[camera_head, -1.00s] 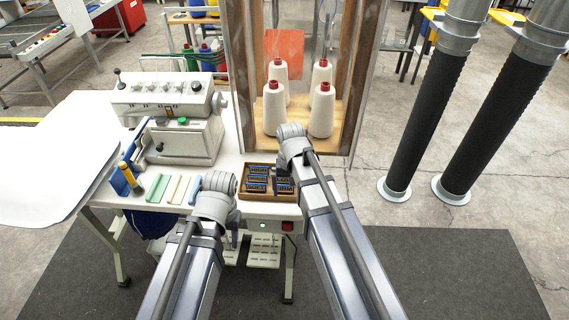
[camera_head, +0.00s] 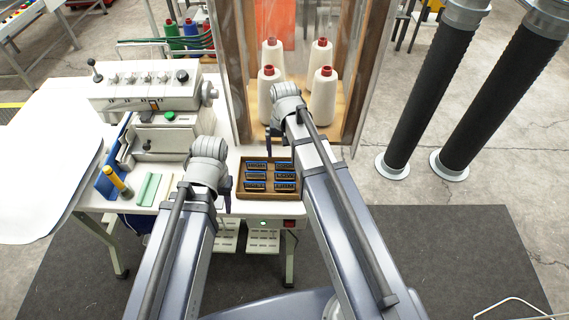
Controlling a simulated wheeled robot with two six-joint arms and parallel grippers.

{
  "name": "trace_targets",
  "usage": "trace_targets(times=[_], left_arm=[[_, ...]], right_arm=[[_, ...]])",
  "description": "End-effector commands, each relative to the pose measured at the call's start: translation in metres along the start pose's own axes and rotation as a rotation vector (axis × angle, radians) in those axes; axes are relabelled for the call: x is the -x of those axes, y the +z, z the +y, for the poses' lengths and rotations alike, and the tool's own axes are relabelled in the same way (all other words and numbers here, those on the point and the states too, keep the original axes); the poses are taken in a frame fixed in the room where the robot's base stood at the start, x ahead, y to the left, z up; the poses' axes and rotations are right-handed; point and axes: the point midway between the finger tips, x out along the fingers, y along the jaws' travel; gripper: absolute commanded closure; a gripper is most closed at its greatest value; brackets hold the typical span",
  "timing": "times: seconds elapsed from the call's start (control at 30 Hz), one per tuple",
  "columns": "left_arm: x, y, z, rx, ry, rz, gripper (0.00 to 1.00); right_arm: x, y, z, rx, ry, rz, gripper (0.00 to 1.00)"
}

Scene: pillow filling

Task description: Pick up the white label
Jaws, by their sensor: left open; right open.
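A row of flat label strips lies on the white table, left of my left arm. The light green strip (camera_head: 148,189) shows fully, and a pale cream strip (camera_head: 166,191) beside it is partly covered by my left arm. I cannot tell for sure which one is the white label; another pale strip is hidden now. My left gripper (camera_head: 226,187) points down beside the brown tray, open, right of the strips. My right gripper (camera_head: 269,138) is open behind the tray, near the wooden frame. Both are mostly hidden by their wrists.
A brown tray (camera_head: 237,191) with several dark blue-marked packs stands between my arms. A sewing machine (camera_head: 160,135) stands behind the strips. A yellow tube (camera_head: 118,181) and a blue item (camera_head: 105,183) lie left. White thread cones (camera_head: 322,95) stand in a wooden frame.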

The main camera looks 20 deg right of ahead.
Motion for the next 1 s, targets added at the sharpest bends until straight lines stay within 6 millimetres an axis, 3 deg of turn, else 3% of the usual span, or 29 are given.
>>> trace_targets(times=[0.23, 0.57, 1.0], left_arm=[[-0.024, -0.002, 0.002, 0.001, 0.000, 0.000, 0.50], [-0.030, -0.002, 0.003, 0.001, 0.000, 0.000, 0.50], [-0.077, -0.005, 0.007, 0.002, 0.000, 0.000, 0.50]], right_arm=[[-0.024, 0.000, 0.000, 0.000, 0.000, 0.000, 0.00], [-0.031, -0.001, 0.001, 0.000, 0.000, 0.000, 0.00], [-0.077, -0.004, 0.003, 0.000, 0.000, 0.000, 0.00]])
